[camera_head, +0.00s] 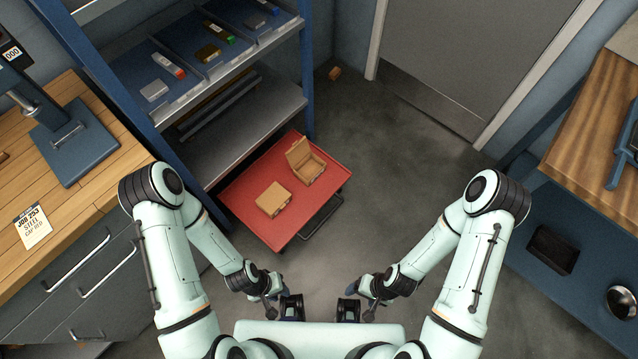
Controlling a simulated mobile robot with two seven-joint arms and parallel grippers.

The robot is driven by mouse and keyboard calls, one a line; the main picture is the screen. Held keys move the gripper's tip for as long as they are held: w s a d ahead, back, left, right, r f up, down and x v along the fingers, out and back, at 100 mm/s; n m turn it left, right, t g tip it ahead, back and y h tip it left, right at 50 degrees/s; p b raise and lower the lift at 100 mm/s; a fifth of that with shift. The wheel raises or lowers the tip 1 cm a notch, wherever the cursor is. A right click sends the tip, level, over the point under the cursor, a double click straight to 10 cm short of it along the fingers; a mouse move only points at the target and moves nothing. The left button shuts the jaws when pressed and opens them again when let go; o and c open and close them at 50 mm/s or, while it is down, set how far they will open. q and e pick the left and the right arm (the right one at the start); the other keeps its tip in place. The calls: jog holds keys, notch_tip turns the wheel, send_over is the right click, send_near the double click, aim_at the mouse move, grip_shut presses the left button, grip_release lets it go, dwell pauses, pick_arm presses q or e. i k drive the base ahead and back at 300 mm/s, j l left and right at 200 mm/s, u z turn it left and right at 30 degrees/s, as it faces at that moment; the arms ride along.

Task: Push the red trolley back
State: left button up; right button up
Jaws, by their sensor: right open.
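The red trolley (247,216) stands on the floor ahead of me and a little left, partly beneath the blue shelf rack's front. A closed cardboard box (273,199) and an open cardboard box (306,163) sit on its red top. A dark lower frame shows at its right side. My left gripper (291,308) is low in front of my body, apart from the trolley's near corner. My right gripper (348,310) is beside it, to the right, open and clear of the trolley. The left gripper's fingers are too small and dark to read.
The blue rack (245,112) with trays of small parts stands behind and left of the trolley. A wooden workbench (90,142) is at left, another bench (590,150) at right. A grey door (465,60) is at back. Floor right of the trolley is free.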

aim_at(239, 197)
jog(key=k+l+u, duration=0.15)
jog(key=k, duration=0.3)
jog(key=i+u, duration=0.75)
jog(key=i+l, duration=0.05)
